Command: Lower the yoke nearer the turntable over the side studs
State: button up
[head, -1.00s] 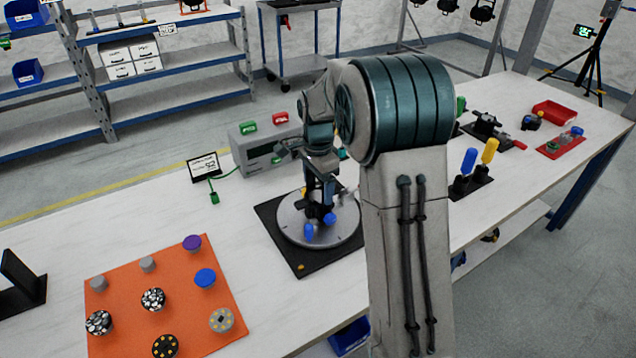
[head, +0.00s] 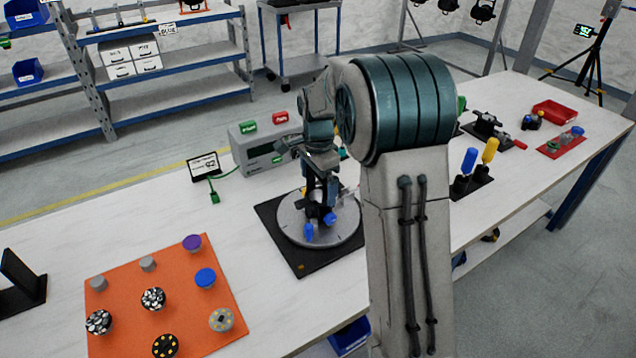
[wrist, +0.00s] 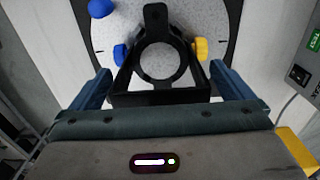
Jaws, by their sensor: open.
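In the wrist view a black yoke (wrist: 160,98) sits between my gripper's blue fingers, with its crossbar nearest me. A black ring-shaped can (wrist: 142,63) is beyond it over the pale turntable disc (wrist: 108,15). A blue knob (wrist: 120,55) is at the left side and a yellow knob (wrist: 200,48) at the right. My gripper (wrist: 161,88) is open, its fingers outside the crossbar ends. In the head view my gripper (head: 321,190) is above the turntable (head: 345,233), by two blue knobs (head: 309,233).
An orange mat (head: 120,305) with several round pieces lies at the left. A grey box (head: 250,152) with red and green parts stands behind the turntable. A black holder (head: 470,187) with blue and yellow handles is at the right. Bare table lies between mat and turntable.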

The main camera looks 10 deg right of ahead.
notch_tip(320, 180, up, 13)
jog(key=shift+p, duration=0.3)
